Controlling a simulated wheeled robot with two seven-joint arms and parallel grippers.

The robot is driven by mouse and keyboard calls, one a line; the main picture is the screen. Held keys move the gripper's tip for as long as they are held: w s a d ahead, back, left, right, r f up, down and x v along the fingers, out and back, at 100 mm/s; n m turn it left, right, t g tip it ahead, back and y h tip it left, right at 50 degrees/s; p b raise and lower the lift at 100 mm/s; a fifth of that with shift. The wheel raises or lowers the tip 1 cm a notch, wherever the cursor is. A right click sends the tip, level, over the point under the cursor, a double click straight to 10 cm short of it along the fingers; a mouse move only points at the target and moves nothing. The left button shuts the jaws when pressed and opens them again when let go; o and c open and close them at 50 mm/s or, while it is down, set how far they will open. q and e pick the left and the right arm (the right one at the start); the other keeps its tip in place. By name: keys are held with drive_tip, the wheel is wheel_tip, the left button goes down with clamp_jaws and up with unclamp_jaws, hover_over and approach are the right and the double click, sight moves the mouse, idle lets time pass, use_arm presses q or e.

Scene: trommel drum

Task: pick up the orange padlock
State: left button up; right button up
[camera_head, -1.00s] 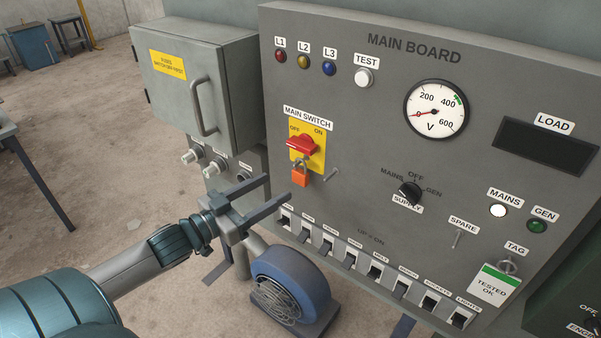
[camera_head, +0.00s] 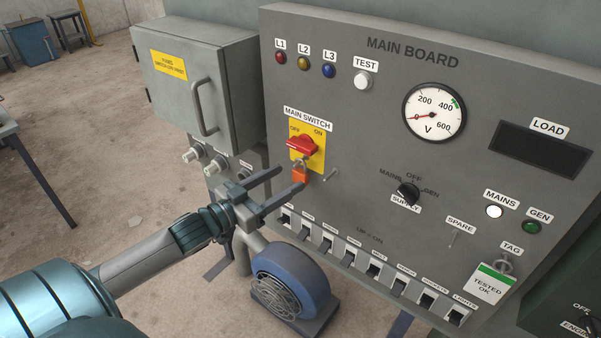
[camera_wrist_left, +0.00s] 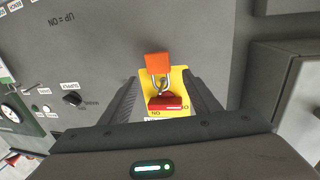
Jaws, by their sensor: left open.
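The orange padlock (camera_head: 300,173) hangs by its shackle under the red main switch handle (camera_head: 301,145) on its yellow plate. My left gripper (camera_head: 291,178) is open, its two fingers pointing at the board, with the fingertips close to the padlock in the head view. In the left wrist view the padlock (camera_wrist_left: 158,63) and its shackle show beyond the gap between the fingers. The red handle (camera_wrist_left: 166,102) shows between the fingers in that view. I cannot tell whether any finger touches the padlock. My right gripper is not in view.
A small peg (camera_head: 329,175) sticks out just right of the padlock. A row of breaker switches (camera_head: 352,255) lies below. A grey cabinet (camera_head: 200,85) with a handle stands to the left.

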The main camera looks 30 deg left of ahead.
sight(301, 170)
use_arm(q)
drive_tip(key=x, duration=0.2)
drive_tip(key=p+x, duration=0.1)
drive_tip(key=shift+w+d+r, duration=0.1)
drive_tip(key=shift+w+r, duration=0.15)
drive_tip(key=shift+w, duration=0.1)
drive_tip(key=c, duration=1.2)
